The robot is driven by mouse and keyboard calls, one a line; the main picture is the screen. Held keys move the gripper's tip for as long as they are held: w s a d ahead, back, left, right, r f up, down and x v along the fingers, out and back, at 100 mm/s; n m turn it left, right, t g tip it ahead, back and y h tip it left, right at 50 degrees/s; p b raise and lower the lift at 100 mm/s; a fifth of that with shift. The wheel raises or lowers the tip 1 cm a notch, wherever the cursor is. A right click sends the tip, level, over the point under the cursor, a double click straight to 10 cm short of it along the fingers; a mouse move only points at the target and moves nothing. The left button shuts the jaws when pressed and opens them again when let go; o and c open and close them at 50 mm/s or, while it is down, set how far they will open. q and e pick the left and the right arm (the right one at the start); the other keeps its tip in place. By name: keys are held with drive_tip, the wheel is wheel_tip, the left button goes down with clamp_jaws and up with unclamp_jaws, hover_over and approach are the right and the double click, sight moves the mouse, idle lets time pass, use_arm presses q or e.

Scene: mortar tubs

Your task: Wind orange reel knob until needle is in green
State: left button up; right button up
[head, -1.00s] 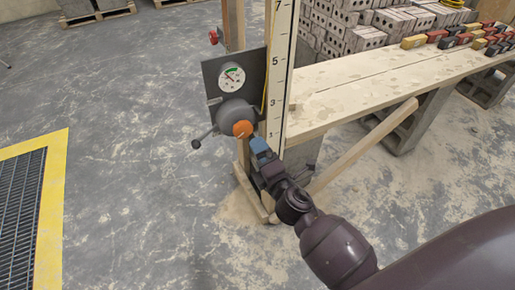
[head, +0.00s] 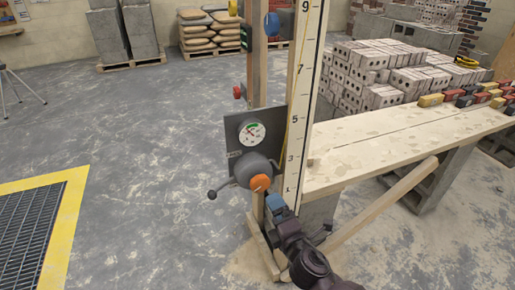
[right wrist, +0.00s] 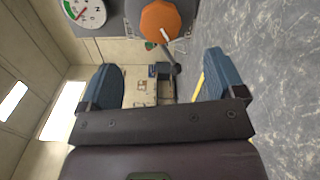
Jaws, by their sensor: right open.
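The orange knob (head: 260,183) sits on the front of a grey round reel (head: 250,168), fixed to a dark plate on a wooden post. A white dial gauge (head: 251,132) with a green arc is above it; its needle is too small to read surely. In the right wrist view the orange knob (right wrist: 161,22) carries a pale mark, and the gauge (right wrist: 85,10) is partly cut off. My right gripper (head: 274,202) is just in front of and below the knob, apart from it. Its blue fingers are open and empty in the right wrist view (right wrist: 160,80). My left gripper is not in view.
A lever with a dark ball (head: 212,194) sticks out left of the reel. A numbered white scale board (head: 299,120) rises right of the plate. A plank bench (head: 360,150) with a slanted brace (head: 385,203) stands to the right.

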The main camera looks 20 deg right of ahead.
sight(261, 187)
drive_tip(key=w+n, duration=0.3)
drive_tip(key=n, duration=0.1)
drive_tip(key=w+n, duration=0.3)
drive_tip(key=n, duration=0.1)
drive_tip(key=w+a+n+p, duration=0.1)
drive_tip(key=w+n, duration=0.2)
drive_tip(key=n, duration=0.1)
drive_tip(key=shift+w+f+n, duration=0.35)
drive_tip(key=shift+n, duration=0.05)
drive_tip(key=shift+w+r, duration=0.1)
drive_tip(key=shift+w, duration=0.75)
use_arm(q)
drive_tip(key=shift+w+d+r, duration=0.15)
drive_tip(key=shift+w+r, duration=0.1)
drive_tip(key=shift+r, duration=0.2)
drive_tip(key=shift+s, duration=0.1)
use_arm(e)
drive_tip(key=shift+c, duration=0.5)
